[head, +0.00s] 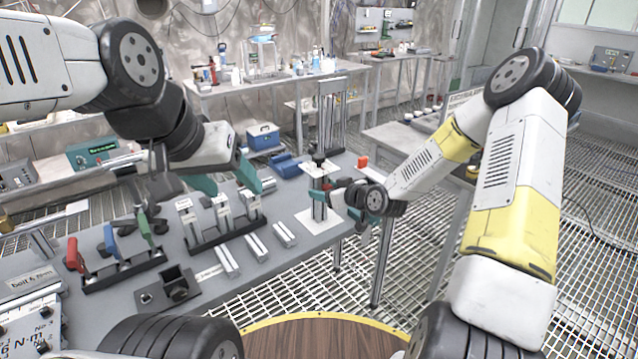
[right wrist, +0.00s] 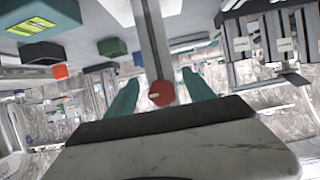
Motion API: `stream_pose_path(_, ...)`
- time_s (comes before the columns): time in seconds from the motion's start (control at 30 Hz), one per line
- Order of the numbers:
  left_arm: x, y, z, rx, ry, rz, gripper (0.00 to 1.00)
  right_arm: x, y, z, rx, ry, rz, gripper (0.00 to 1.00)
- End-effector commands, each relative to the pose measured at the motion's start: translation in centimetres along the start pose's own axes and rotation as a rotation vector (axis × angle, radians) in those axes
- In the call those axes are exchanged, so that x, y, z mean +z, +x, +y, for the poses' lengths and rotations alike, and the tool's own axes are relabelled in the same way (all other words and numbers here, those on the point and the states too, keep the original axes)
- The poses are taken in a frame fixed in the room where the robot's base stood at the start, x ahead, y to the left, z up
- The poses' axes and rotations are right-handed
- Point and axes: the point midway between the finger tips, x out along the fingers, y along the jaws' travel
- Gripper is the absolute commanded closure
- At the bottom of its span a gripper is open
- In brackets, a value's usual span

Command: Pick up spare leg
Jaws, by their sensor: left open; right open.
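Several grey metal leg-like bars lie on the grey bench: one at left (head: 228,262), one in the middle (head: 257,246) and one at right (head: 284,234). Similar pieces stand in a dark rack (head: 225,236). I cannot tell which one is the spare leg. My left gripper (head: 236,180) is open above the bench, behind the rack. My right gripper (head: 326,198) is open at an upright metal post on a white plate (head: 316,222). In the right wrist view, the grey post (right wrist: 156,45) with a red knob (right wrist: 162,93) shows between the teal fingers (right wrist: 160,98); contact is unclear.
Red, blue and green-handled tools (head: 110,245) stand in a rack at left. A black square holder (head: 175,284) is near the front edge. A blue box (head: 263,137) and an orange-red block (head: 363,162) are further back. The bench front between the bars and edge is clear.

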Motion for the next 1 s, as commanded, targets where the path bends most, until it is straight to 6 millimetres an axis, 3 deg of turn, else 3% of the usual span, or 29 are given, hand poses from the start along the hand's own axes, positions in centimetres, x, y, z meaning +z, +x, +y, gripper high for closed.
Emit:
stream_pose_path(0.23, 0.0, 0.0, 0.0, 0.0, 0.0, 0.0, 0.38, 0.1, 3.5, -0.3, -0.001, 0.0, 0.001, 0.38)
stream_pose_path(0.53, 0.0, 0.0, 0.0, 0.0, 0.0, 0.0, 0.38, 0.2, 3.8, -0.2, -0.001, 0.0, -0.001, 0.4)
stream_pose_path(0.83, 0.0, 0.0, 0.0, 0.0, 0.0, 0.0, 0.38, 0.2, 3.8, -0.2, -0.001, 0.0, -0.001, 0.99)
stream_pose_path(1.0, 0.0, 0.0, 0.0, 0.0, 0.0, 0.0, 0.38, 0.2, 3.8, -0.2, -0.001, 0.0, -0.001, 1.0)
